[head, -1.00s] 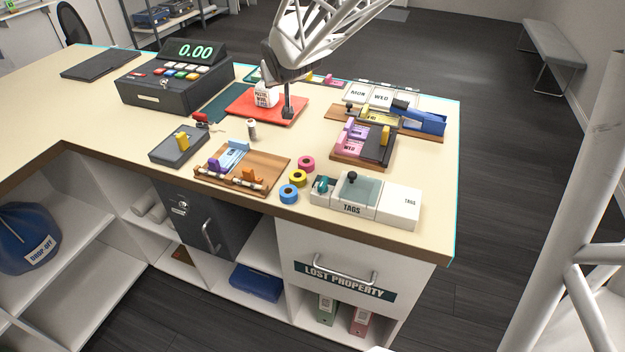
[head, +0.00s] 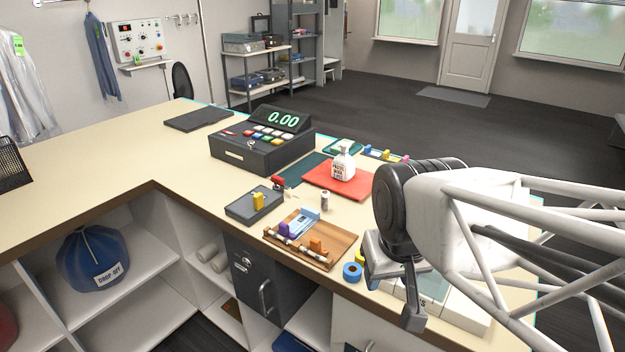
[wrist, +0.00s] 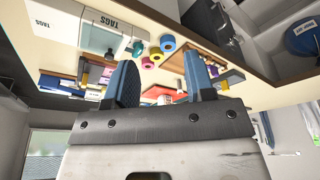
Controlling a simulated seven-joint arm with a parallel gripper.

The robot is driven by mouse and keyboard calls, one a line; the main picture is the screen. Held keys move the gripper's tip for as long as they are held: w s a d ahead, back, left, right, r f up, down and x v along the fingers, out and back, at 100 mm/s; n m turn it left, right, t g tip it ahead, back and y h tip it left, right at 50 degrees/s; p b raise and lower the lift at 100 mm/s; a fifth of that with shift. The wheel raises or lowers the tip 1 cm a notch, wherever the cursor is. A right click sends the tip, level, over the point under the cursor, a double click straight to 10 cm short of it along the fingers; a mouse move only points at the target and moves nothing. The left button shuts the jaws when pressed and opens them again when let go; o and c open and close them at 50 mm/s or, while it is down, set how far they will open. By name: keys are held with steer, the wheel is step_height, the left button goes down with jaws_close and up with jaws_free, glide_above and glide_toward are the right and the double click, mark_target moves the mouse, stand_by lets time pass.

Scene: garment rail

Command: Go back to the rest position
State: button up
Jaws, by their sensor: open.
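My gripper (head: 392,292) is in front of the counter's right part in the head view, its fingers pointing down near the front edge. In the wrist view my gripper (wrist: 168,84) shows two blue-grey fingers spread apart with nothing between them. It is open and empty. My arm covers the right end of the counter in the head view. The counter (head: 110,165) appears upside down in the wrist view.
A cash register (head: 262,142) and a white bottle (head: 343,164) on a red mat (head: 322,181) stand on the counter. A wooden board (head: 325,248) and a blue tape roll (head: 352,272) lie near the gripper. A tags box (wrist: 100,32) shows in the wrist view.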

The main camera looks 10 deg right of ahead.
steer(key=shift+s+a+f, duration=0.15)
steer(key=shift+s, duration=0.65)
